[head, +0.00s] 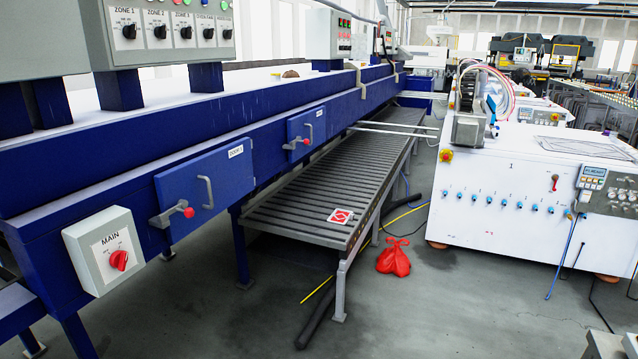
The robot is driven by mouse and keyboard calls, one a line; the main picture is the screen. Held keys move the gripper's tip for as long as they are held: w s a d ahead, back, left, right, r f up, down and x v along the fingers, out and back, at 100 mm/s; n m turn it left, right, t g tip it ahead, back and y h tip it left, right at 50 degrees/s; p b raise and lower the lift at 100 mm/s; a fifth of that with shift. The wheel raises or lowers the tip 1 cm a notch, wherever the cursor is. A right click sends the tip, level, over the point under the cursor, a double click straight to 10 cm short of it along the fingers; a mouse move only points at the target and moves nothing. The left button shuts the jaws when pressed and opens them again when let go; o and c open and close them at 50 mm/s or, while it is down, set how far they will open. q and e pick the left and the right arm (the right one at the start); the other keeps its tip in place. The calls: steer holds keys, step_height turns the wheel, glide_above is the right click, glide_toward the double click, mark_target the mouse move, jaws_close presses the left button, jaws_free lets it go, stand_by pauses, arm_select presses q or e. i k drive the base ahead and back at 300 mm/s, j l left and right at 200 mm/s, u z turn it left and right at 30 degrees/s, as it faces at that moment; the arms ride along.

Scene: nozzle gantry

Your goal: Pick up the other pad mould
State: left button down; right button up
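I cannot make out anything that is clearly a pad mould. A small flat red and white square (341,216) lies on the near end of the slatted grey conveyor (300,205); I cannot tell whether it is a mould or a sign.
A long blue machine (110,160) with a MAIN switch box (105,250) runs along the left. A white control cabinet (490,180) stands at the right. A red bag (394,258), a black pipe (315,318) and a yellow cable lie on the floor. The grey floor in front is mostly clear.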

mark_target(340, 217)
steer(key=i+l, duration=0.1)
steer(key=i, duration=0.5)
steer(key=i+l+u, duration=0.1)
steer(key=i, duration=0.5)
steer(key=i+l, duration=0.1)
steer(key=i, duration=0.5)
steer(key=i+l, duration=0.15)
steer(key=i, duration=0.45)
steer(key=i+l+u, duration=0.1)
steer(key=i, duration=0.5)
steer(key=i+l, duration=0.2)
steer(key=i, duration=0.4)
